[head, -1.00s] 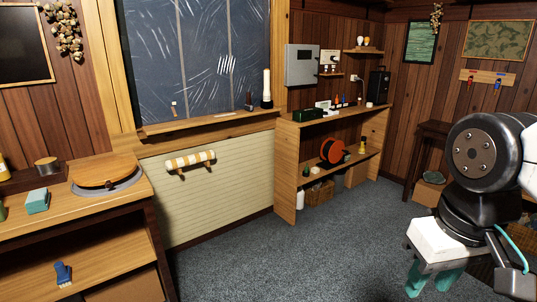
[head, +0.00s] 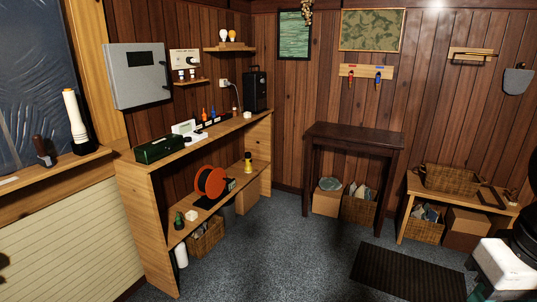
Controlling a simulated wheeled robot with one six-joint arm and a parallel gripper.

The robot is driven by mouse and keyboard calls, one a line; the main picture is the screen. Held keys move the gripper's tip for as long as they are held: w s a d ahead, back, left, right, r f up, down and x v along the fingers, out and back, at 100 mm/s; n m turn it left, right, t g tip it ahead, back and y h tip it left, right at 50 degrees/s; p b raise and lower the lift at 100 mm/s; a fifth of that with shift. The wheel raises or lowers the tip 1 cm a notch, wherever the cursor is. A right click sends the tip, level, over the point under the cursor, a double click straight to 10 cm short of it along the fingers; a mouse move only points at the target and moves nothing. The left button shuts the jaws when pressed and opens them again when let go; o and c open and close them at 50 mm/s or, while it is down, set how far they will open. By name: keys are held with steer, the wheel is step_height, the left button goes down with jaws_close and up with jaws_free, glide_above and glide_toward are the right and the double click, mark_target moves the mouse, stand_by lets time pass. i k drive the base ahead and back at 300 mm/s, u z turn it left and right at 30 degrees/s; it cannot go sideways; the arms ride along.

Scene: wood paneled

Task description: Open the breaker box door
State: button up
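The breaker box (head: 137,76) is a grey metal box on the wood-paneled wall at the upper left of the head view. Its door looks closed, with a dark rectangular window in its upper part and a small dark latch or handle at its right edge. My gripper (head: 492,290) is at the bottom right corner, far from the box. Its white body shows, but its fingers are mostly cut off by the frame edge, so its opening is hidden. Nothing is seen held.
A wooden shelf unit (head: 142,228) stands below the box, with a green toolbox (head: 160,148) and several small items on top. A window ledge with a white-and-black flashlight (head: 75,122) is at left. The carpet (head: 290,260) in front is clear; a dark mat (head: 408,272) lies at right.

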mark_target(139, 73)
steer(key=z, duration=0.1)
steer(key=i, duration=2)
steer(key=u, duration=0.5)
steer(key=i, duration=1.25)
steer(key=u, duration=1.3)
steer(key=i, duration=0.9)
steer(key=u, duration=0.55)
